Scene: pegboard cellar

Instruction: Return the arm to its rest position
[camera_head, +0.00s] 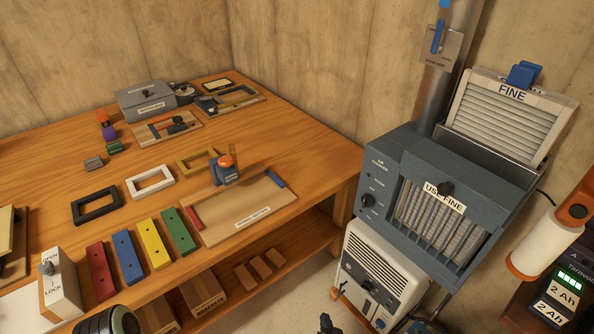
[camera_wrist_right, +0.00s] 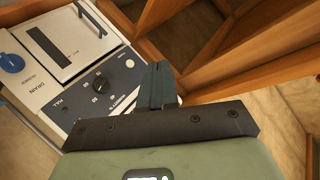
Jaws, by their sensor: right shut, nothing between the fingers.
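My right gripper (camera_head: 327,323) shows as a small dark shape at the bottom edge in the head view, in front of the white dehumidifier (camera_head: 378,270). In the wrist view its dark fingers (camera_wrist_right: 160,86) are together with nothing between them. Behind them is the dehumidifier's panel (camera_wrist_right: 112,64), with a dark knob, lettering and a blue cap at the left. I cannot tell how far the fingers are from the panel. Most of my right arm is out of the head view. My left gripper does not show.
The wooden workbench (camera_head: 292,125) holds coloured bars, frames, a tray (camera_head: 225,215) and a lock block. A blue-grey air cleaner (camera_head: 400,165) with a filter labelled FINE (camera_head: 510,110) stands above the dehumidifier. An orange-and-white cylinder (camera_head: 540,245) and batteries (camera_head: 560,290) are at right.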

